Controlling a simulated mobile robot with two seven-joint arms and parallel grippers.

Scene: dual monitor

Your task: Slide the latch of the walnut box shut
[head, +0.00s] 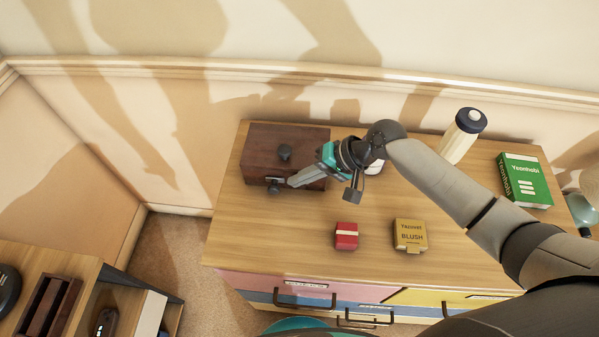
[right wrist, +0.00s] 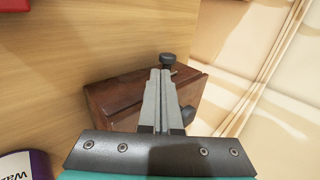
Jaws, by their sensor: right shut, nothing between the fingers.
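The walnut box (head: 262,143) is a dark brown box at the back left of the wooden dresser top, with its lid down. A dark round knob (head: 285,152) stands on the lid. On its front is the latch, with a dark knob (head: 274,188) and a small light plate. My right gripper (head: 291,182) is shut and empty, its fingertips at the box's front just right of the latch knob. In the right wrist view the closed fingers (right wrist: 161,75) point at the latch knob (right wrist: 168,58) over the box (right wrist: 112,97). I cannot tell whether they touch it. My left gripper is not in view.
On the dresser top (head: 300,235) are a red box (head: 346,236), a yellow blush box (head: 410,234), a white bottle (head: 460,137) and a green book (head: 525,181). A white container is partly hidden behind my right arm. The wall is close behind.

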